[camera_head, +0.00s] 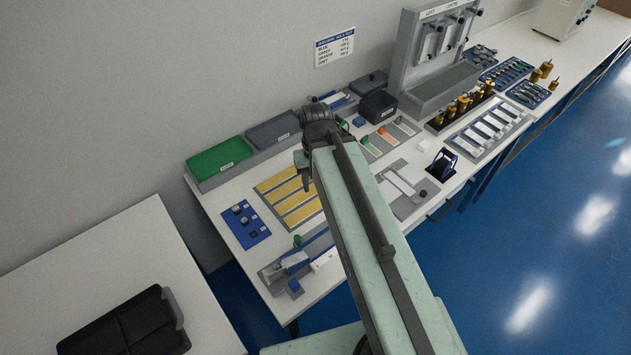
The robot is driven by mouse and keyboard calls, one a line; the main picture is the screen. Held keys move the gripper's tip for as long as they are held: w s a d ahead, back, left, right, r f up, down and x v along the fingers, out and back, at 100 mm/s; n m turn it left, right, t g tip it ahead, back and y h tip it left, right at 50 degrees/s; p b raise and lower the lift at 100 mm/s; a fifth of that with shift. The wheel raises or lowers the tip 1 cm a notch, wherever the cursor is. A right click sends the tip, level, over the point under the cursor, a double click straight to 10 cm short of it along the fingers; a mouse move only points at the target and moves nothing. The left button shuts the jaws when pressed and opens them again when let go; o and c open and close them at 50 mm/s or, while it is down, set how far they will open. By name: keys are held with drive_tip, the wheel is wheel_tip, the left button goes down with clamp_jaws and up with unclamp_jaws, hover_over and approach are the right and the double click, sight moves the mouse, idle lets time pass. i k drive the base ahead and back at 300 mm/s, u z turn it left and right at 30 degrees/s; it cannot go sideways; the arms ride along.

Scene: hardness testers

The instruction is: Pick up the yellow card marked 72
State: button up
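Several long yellow cards (287,190) lie side by side in a grey holder on the white bench, left of my arm. Any number on them is too small to read, so I cannot tell which one is marked 72. My gripper (306,184) points down over the right ends of the cards and hides part of them. Its dark fingers are small and seen edge-on. I cannot tell whether they are open or shut, and I see no card between them. My arm covers the bench right of the cards.
A green box (222,160) and a grey box (272,130) stand behind the cards. A blue mat (246,224) with small parts lies to the left, and a blue-white device (294,262) in front. A grey test stand (436,50) rises at the back right.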

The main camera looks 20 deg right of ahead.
sight(309, 209)
drive_tip(key=u, duration=0.05)
drive_tip(key=k, duration=0.5)
drive_tip(key=z, duration=0.95)
drive_tip(key=k, duration=0.6)
drive_tip(key=u, duration=0.65)
